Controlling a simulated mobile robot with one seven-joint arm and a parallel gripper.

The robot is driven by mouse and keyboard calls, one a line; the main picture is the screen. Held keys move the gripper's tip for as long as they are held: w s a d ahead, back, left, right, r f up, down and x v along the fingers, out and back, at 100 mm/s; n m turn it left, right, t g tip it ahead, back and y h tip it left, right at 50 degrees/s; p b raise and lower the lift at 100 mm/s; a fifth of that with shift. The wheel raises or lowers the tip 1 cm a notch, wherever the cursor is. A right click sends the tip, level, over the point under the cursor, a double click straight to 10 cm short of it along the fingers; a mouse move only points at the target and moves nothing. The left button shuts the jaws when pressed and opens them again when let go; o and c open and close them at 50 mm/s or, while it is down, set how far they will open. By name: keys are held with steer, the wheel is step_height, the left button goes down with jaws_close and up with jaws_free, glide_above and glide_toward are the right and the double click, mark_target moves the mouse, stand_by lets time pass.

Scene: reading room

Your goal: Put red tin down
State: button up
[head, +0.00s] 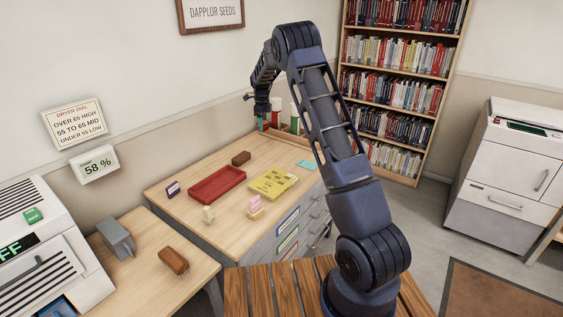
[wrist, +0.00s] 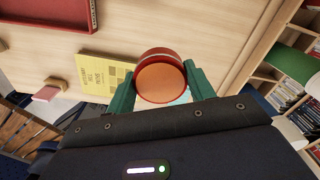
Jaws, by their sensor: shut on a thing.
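The red tin (wrist: 160,75) is round, with a red rim and an orange-brown end face towards the wrist camera. My gripper (wrist: 160,88) is shut on it, with one green finger on each side. In the head view my gripper (head: 263,123) is at the far end of the desk (head: 225,225), by the wooden rack. There the arm and nearby tins crowd the view, and I cannot tell the tin's height above the surface.
A green-and-white tin (head: 295,119) stands by the rack. Bare wood lies between the tray and the rack. A bookcase (head: 398,85) stands behind.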

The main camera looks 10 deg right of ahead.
steer(key=m, duration=0.1)
glide_above(281, 160)
step_height(281, 160, down, 19)
steer(key=shift+w+d+f, duration=0.1)
stand_by(0.5)
steer(key=o, duration=1)
steer(key=shift+f, duration=0.1)
